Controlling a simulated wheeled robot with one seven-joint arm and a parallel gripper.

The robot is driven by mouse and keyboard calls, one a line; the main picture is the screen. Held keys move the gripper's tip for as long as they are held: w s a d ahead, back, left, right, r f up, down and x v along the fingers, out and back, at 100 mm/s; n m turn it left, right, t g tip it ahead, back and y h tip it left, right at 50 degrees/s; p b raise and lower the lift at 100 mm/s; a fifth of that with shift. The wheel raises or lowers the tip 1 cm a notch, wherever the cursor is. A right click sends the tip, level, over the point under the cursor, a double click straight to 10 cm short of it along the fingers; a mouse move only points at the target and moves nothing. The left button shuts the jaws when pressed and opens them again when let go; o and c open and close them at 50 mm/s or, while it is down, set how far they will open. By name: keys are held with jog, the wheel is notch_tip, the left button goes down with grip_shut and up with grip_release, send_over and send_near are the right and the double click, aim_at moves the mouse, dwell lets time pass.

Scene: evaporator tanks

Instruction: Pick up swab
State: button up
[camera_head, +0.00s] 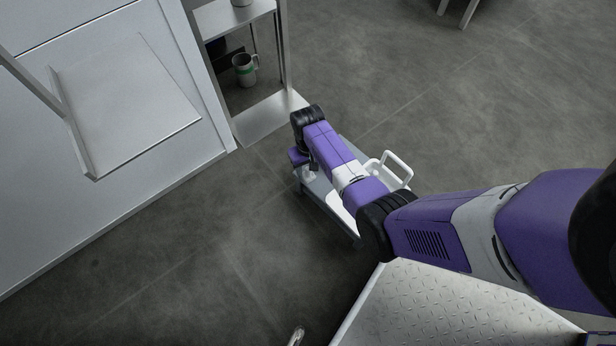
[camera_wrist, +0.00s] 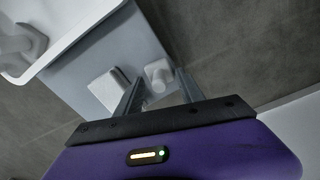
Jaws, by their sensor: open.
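My gripper (camera_wrist: 160,85) is open, its two grey fingers pointing at a small grey-blue table (camera_wrist: 75,72). A small white rounded piece (camera_wrist: 158,74) shows between and just past the fingertips. A flat white block (camera_wrist: 108,88) lies beside the left finger. I cannot tell for sure which of these is the swab, or whether a finger touches either. In the head view my gripper (camera_head: 304,168) is over the left end of the small table (camera_head: 322,192), mostly hidden by my purple arm.
A white tray (camera_wrist: 72,22) with a raised handle stands on the same table; its handle (camera_head: 393,164) also shows in the head view. A metal shelf (camera_head: 268,115) with a mug (camera_head: 244,68) stands behind. A wall-side panel (camera_head: 125,105) juts out at left. A tread-plate platform (camera_head: 440,300) is at front right.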

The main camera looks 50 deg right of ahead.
jog(key=shift+f, duration=0.75)
grip_shut()
jog(key=shift+r, duration=0.15)
notch_tip(320, 180, up, 20)
jog(key=p, duration=0.9)
jog(key=shift+p, duration=0.35)
